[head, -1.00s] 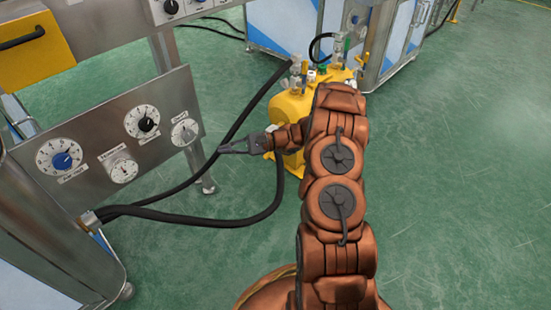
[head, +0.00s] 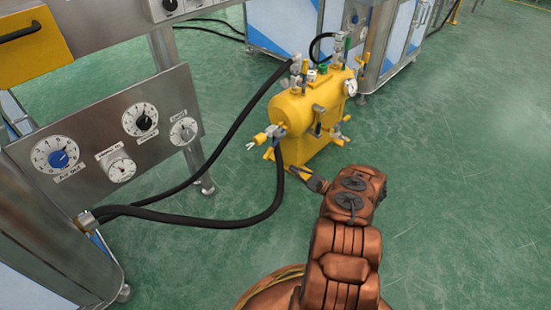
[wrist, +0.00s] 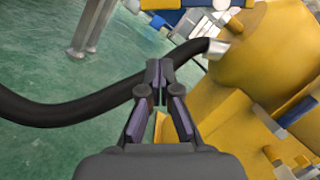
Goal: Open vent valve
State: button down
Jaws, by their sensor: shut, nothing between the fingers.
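The yellow tank (head: 310,108) stands on the floor and carries several small valves and fittings; I cannot tell which one is the vent valve. A yellow fitting with a pale tip (head: 262,138) sticks out of its left end. My gripper (head: 298,172) is low, just in front of the tank's base. In the wrist view my gripper (wrist: 159,72) is shut and empty, with the tank (wrist: 265,62) to its right. I cannot tell whether the fingertips touch anything.
A black hose (head: 235,218) loops from the steel stand to the tank's left end, and crosses behind my fingers in the wrist view (wrist: 70,108). A steel panel with dials (head: 110,140) is at the left. Green floor (head: 460,190) is clear at the right.

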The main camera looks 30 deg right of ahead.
jog(key=w+a+r+b, duration=0.3)
jog(key=w+a+b, duration=0.1)
jog(key=w, duration=0.3)
jog(key=shift+w+a+r+m+h+b, duration=0.2)
jog(key=shift+a+r+m+h+b, duration=0.1)
jog(key=shift+r+b, duration=0.05)
dwell(0.6)
dwell(0.4)
jog(key=shift+a+r+t+p, duration=0.2)
jog(key=shift+a+t+p, duration=0.05)
jog(key=shift+t+p, duration=0.1)
